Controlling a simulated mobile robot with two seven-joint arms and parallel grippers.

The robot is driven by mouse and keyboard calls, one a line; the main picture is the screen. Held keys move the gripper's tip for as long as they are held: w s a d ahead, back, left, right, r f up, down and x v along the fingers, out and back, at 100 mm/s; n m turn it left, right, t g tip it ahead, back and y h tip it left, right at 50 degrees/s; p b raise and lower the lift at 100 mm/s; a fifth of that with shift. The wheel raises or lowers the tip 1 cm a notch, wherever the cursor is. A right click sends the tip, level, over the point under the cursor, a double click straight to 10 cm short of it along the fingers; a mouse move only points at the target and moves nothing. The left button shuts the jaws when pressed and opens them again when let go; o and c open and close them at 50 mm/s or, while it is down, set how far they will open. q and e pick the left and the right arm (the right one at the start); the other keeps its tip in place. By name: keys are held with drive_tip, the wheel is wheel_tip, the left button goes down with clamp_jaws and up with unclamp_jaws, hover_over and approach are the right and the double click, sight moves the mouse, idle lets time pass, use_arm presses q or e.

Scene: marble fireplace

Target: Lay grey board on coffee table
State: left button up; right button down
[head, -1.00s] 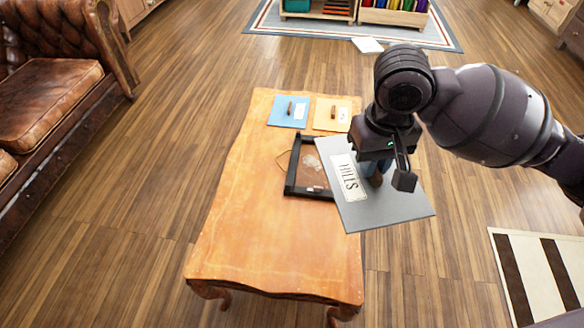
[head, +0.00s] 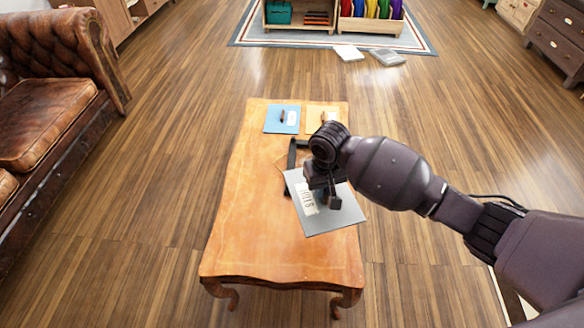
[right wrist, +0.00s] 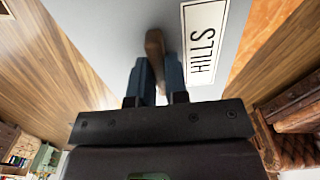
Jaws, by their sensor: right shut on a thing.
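The grey board (head: 335,220), labelled HILLS, is at the right side of the wooden coffee table (head: 250,235), its right corner reaching past the table edge. I cannot tell whether it touches the top. My right gripper (head: 325,193) is shut on the board's brown knob, and the right wrist view shows the fingers (right wrist: 155,85) around this knob (right wrist: 155,50) beside the HILLS label (right wrist: 203,42). The grey board (right wrist: 115,25) fills much of that view. My left gripper is not in view.
A dark-framed tray (head: 291,157) is partly hidden behind my arm and the board. A blue board (head: 273,121) and a yellow board (head: 314,113) lie at the table's far end. The near and left tabletop is clear. A brown sofa (head: 50,110) stands left.

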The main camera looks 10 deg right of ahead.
drive_tip(key=b, duration=0.1)
hover_over(315, 238)
wheel_tip(315, 238, down, 7)
wheel_tip(315, 238, down, 10)
drive_tip(key=b, duration=0.3)
drive_tip(key=shift+w+r+b, duration=0.1)
drive_tip(key=shift+b, duration=0.3)
wheel_tip(315, 238, down, 6)
drive_tip(key=shift+r+b, duration=0.1)
drive_tip(key=shift+b, duration=1)
drive_tip(key=shift+r, duration=0.15)
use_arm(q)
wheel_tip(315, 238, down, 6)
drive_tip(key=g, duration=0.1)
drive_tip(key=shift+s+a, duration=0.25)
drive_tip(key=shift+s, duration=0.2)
use_arm(e)
drive_tip(key=c, duration=1.1)
unclamp_jaws()
drive_tip(key=shift+f, duration=0.2)
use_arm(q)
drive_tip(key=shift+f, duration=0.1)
